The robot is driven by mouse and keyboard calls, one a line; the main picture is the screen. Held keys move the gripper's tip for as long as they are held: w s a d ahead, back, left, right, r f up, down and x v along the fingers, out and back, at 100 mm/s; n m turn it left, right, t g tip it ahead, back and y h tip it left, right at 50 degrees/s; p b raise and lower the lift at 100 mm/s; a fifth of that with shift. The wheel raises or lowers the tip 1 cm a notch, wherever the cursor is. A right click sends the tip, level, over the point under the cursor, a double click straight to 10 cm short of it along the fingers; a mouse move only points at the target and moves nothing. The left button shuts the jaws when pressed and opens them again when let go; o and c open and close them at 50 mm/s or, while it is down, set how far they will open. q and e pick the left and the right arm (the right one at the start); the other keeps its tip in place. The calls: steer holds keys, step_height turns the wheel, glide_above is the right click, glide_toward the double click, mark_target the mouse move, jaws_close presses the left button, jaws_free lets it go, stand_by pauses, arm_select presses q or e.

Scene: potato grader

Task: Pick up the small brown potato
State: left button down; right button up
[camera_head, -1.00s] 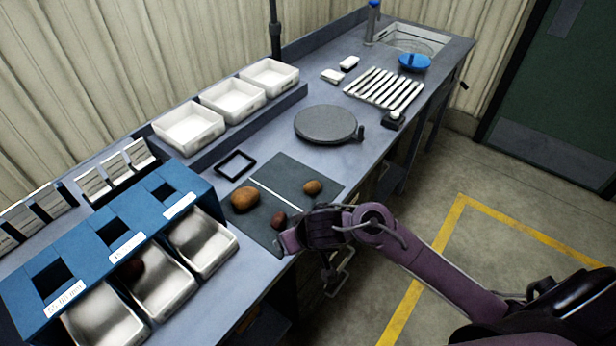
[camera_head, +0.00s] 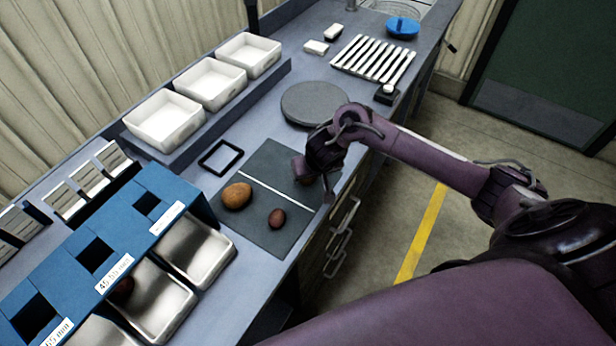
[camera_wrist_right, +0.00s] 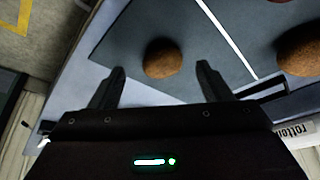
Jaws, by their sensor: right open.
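The small brown potato (camera_wrist_right: 162,58) lies on the dark mat (camera_head: 262,238). In the wrist view it sits between and just beyond the fingertips of my right gripper (camera_wrist_right: 157,72), which is open and empty. In the head view my right gripper (camera_head: 312,172) is over the right part of the mat and mostly hides this potato. A larger brown potato (camera_head: 237,196) and a small reddish potato (camera_head: 277,218) lie on the mat across the white line; the larger one also shows at the right of the wrist view (camera_wrist_right: 300,50). My left gripper is out of view.
A blue grader with labelled openings (camera_head: 125,250) and metal trays (camera_head: 195,250) stands left of the mat. A black square frame (camera_head: 221,158) and a round grey plate (camera_head: 312,103) lie near the mat. White bins (camera_head: 165,120) line the back.

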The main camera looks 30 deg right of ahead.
steer(key=x, duration=0.3)
steer(key=shift+w+a, duration=0.1)
steer(key=shift+w, duration=0.05)
steer(key=shift+w+f, duration=0.2)
steer(key=shift+f, duration=0.05)
steer(key=shift+s+r, duration=0.1)
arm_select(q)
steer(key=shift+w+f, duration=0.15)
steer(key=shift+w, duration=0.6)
arm_select(e)
steer(key=c, duration=1.3)
